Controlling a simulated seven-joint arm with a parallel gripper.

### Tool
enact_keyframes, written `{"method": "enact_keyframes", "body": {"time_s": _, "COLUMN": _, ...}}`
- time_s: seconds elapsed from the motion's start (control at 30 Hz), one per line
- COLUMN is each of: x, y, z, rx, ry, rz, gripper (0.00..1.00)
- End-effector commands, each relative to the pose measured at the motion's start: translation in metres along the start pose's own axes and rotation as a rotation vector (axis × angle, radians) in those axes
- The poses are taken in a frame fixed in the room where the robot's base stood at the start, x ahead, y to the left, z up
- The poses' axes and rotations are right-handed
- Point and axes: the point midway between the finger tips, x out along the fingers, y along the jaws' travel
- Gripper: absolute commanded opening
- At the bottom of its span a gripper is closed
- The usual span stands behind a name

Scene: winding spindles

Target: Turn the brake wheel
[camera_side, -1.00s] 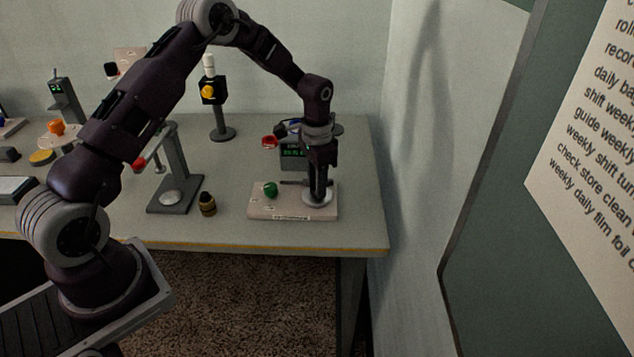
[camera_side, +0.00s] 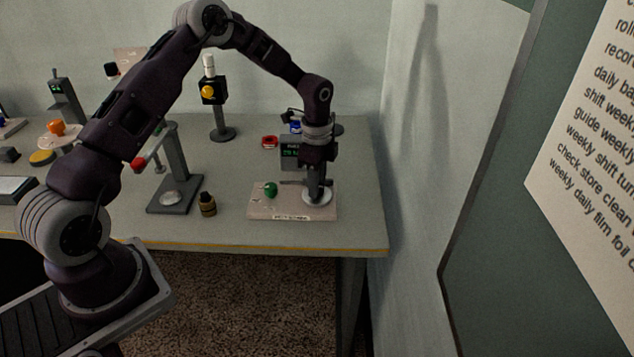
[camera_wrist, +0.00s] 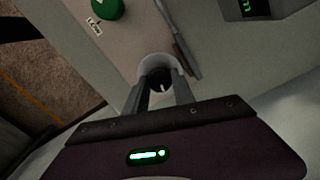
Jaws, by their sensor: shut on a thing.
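The brake wheel, as I take it, is a pale grey round disc (camera_side: 308,199) on the right of a light base plate (camera_side: 258,208) in the side view. In the wrist view its pale rim (camera_wrist: 156,59) rings a dark centre with a small white mark. My gripper (camera_side: 316,192) points straight down over it, and its fingers (camera_wrist: 162,80) are shut on the dark hub inside the rim. The fingers and palm hide part of the wheel. A green knob (camera_side: 270,189) stands on the same plate, left of the wheel; it also shows in the wrist view (camera_wrist: 108,8).
A dark bar (camera_side: 291,183) lies beside the wheel. A box with a green display (camera_side: 292,152) stands close behind. A small dark bottle (camera_side: 207,205) and a grey stand (camera_side: 180,165) are to the left. The table's front edge (camera_side: 280,248) runs near the plate.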

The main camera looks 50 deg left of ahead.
Motion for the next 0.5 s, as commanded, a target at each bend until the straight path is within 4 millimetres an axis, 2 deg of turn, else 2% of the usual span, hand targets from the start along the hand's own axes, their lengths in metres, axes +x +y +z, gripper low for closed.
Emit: {"method": "enact_keyframes", "body": {"time_s": 0.5, "x": 0.0003, "y": 0.0002, "z": 0.0012, "rx": 0.083, "ry": -0.002, "rz": 0.002, "gripper": 0.00}}
